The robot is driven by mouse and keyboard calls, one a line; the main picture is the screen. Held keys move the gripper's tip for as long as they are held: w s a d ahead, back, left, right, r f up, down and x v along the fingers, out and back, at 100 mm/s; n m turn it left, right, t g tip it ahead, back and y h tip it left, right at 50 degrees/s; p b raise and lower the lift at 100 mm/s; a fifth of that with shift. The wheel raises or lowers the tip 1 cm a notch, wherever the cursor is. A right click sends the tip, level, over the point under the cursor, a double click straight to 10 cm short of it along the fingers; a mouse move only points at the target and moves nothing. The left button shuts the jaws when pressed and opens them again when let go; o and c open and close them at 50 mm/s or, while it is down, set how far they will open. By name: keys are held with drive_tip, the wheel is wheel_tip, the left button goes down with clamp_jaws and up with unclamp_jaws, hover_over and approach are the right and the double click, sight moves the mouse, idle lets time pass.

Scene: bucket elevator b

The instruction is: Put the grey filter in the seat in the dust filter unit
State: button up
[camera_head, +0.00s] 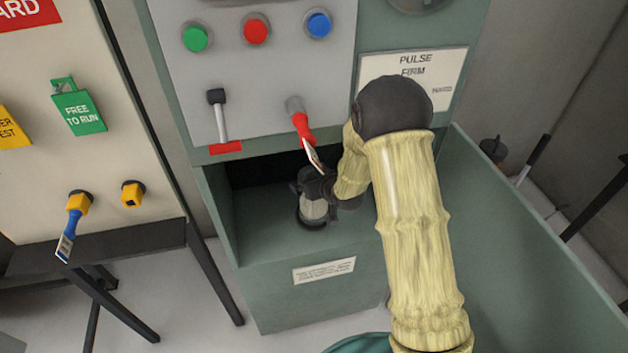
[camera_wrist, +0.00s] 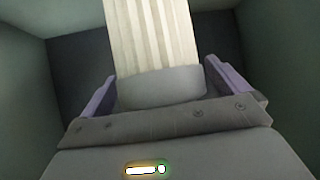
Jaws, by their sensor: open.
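The grey filter (camera_head: 314,208), a pale pleated cylinder with a grey end cap, stands upright in the open recess of the green dust filter unit (camera_head: 290,285). A dark ring shows around its foot on the recess floor; I cannot tell if it is fully down in the seat. My gripper (camera_head: 312,182) is at the filter's upper end and partly hides it. In the wrist view the filter (camera_wrist: 155,40) lies between the two purple fingers of my gripper (camera_wrist: 160,82), which are open, one on each side of the grey cap.
Above the recess are green, red and blue buttons (camera_head: 256,30), a lever (camera_head: 218,115) and a red-handled switch with a tag (camera_head: 302,125). The recess walls are close around my gripper. A panel with hanging tags (camera_head: 80,110) stands at left, a green side wall (camera_head: 520,240) at right.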

drive_tip(key=shift+r, duration=0.15)
drive_tip(key=b+v, duration=0.1)
drive_tip(key=v, duration=1.1)
idle(0.3)
drive_tip(key=s+d+r+m+g+h, duration=0.1)
drive_tip(key=s+d+m+g+h, duration=0.1)
drive_tip(key=s+d, duration=0.4)
drive_tip(key=s+d+r+m+g+h, duration=0.1)
drive_tip(key=s+d+m+g+h, duration=0.2)
drive_tip(key=s, duration=0.9)
drive_tip(key=d+g, duration=0.2)
drive_tip(key=d, duration=0.2)
drive_tip(key=shift+s+r+m, duration=0.25)
drive_tip(key=shift+m, duration=0.05)
drive_tip(key=shift+r, duration=0.1)
